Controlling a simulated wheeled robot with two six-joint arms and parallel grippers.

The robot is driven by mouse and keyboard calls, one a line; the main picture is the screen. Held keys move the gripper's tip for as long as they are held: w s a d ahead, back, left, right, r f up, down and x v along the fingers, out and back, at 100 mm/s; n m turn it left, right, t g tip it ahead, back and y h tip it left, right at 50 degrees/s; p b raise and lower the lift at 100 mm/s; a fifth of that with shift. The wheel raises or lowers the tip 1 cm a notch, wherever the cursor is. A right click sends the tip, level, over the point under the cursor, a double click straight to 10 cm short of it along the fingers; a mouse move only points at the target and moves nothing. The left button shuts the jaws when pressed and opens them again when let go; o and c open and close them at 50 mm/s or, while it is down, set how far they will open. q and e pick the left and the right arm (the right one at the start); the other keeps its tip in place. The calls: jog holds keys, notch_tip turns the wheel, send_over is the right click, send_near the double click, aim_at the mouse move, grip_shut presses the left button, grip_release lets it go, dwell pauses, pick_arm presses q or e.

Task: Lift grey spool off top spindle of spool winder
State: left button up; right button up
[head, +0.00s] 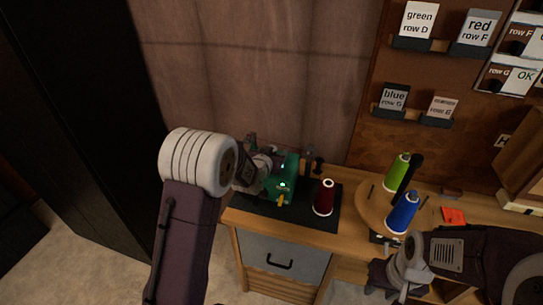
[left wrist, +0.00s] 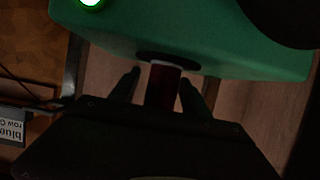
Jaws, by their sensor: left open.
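The spool winder (head: 288,178) is a green machine with a lit green light, on a dark mat on the workbench. My left gripper (head: 264,163) is at its left side in the head view, partly hidden by my own arm. In the left wrist view the winder's green body (left wrist: 220,45) fills the top. The left fingers (left wrist: 158,88) are open, one on each side of a dark reddish cylinder (left wrist: 163,85) at a dark round opening in the body; contact cannot be told. I cannot clearly make out a grey spool. My right gripper (head: 385,278) is low at the right, its fingers unclear.
A dark red spool (head: 324,197) stands on the mat (head: 318,220) right of the winder. A round wooden stand (head: 372,207) holds a green spool (head: 397,172) and a blue spool (head: 403,213). A labelled board (head: 400,140) rises behind. A drawer (head: 283,254) is below.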

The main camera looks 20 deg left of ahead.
pick_arm(q)
jog(key=shift+w+f, duration=0.15)
jog(key=shift+w, duration=0.1)
jog(key=shift+s, duration=0.2)
jog(key=shift+c, duration=0.8)
jog(key=shift+r, duration=0.2)
jog(key=c, duration=0.5)
jog(key=shift+f, duration=0.1)
grip_shut()
notch_tip(320, 180, up, 18)
jog(key=p, duration=0.3)
